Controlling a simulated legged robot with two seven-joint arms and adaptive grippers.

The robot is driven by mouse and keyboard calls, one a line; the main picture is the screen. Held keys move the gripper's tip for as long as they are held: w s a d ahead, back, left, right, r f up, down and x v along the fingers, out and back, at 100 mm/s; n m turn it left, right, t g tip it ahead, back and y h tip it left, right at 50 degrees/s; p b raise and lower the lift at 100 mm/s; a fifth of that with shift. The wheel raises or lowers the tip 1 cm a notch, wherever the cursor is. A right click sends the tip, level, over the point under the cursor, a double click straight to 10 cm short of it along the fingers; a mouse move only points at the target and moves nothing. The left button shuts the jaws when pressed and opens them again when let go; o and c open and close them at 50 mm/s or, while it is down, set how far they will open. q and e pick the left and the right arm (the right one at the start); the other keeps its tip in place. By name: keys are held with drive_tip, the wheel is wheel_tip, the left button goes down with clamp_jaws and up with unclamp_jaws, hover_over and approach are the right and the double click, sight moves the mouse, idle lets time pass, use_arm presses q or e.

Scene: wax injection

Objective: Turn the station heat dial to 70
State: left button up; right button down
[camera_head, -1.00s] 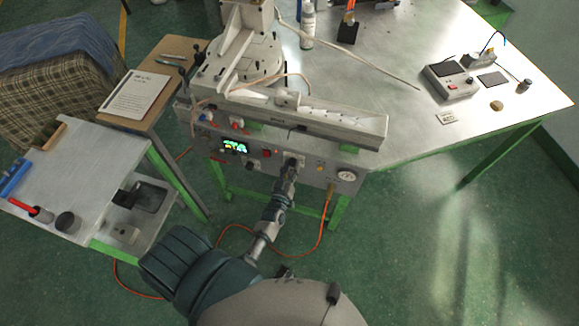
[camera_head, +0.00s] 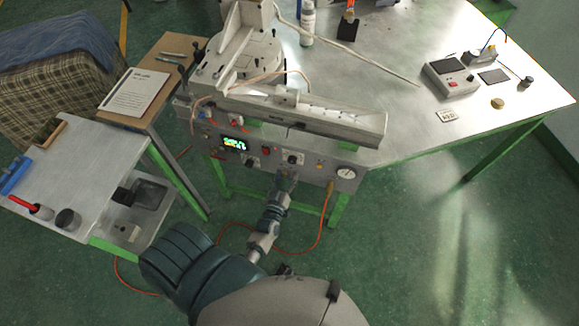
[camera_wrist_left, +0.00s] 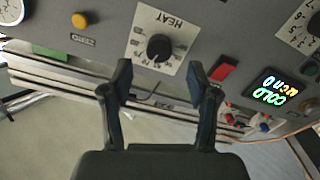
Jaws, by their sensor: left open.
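The heat dial (camera_wrist_left: 160,48) is a round black knob on a white square plate marked HEAT, upside down in the left wrist view. In the head view, the dial (camera_head: 293,159) sits on the front of the grey station panel (camera_head: 306,171). My left gripper (camera_wrist_left: 160,77) is open and empty. Its two fingers are spread to either side of the dial's lower edge in the wrist view and appear apart from it. In the head view, my left gripper (camera_head: 286,177) is just below the dial. The dial's setting is too small to read. My right gripper is not in view.
A lit display (camera_wrist_left: 270,92) reading COLD, a red switch (camera_wrist_left: 223,68) and an orange button (camera_wrist_left: 79,20) flank the dial. A pressure gauge (camera_head: 345,174) is at the panel's right end. An orange cable (camera_head: 322,235) hangs below. A side cart (camera_head: 80,160) stands left.

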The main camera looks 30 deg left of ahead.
use_arm(q)
drive_tip(key=v, duration=0.7)
drive_tip(key=shift+w, duration=0.1)
drive_tip(key=s+d+f+m+g+h, duration=0.2)
drive_tip(key=s+d+f+g, duration=0.1)
drive_tip(key=f, duration=0.6)
drive_tip(key=s+d+f+m+g+h, duration=0.2)
drive_tip(key=s+f, duration=0.2)
drive_tip(key=f, duration=0.4)
drive_tip(key=s+d+f+m+g+h, duration=0.1)
drive_tip(key=s+d+f+m+g, duration=0.15)
drive_tip(key=f, duration=0.65)
drive_tip(key=s+a+f+m+g, duration=0.1)
drive_tip(key=s+f+g, duration=0.3)
drive_tip(key=s, duration=0.6)
drive_tip(key=s+a+f+m+g, duration=0.1)
drive_tip(key=s+f+g, duration=0.3)
drive_tip(key=s+f, duration=0.4)
drive_tip(key=s+a, duration=0.1)
drive_tip(key=s, duration=0.1)
drive_tip(key=shift+s+a+f+g+y, duration=0.25)
drive_tip(key=shift+s+g+y, duration=0.05)
drive_tip(key=shift+s+g, duration=0.05)
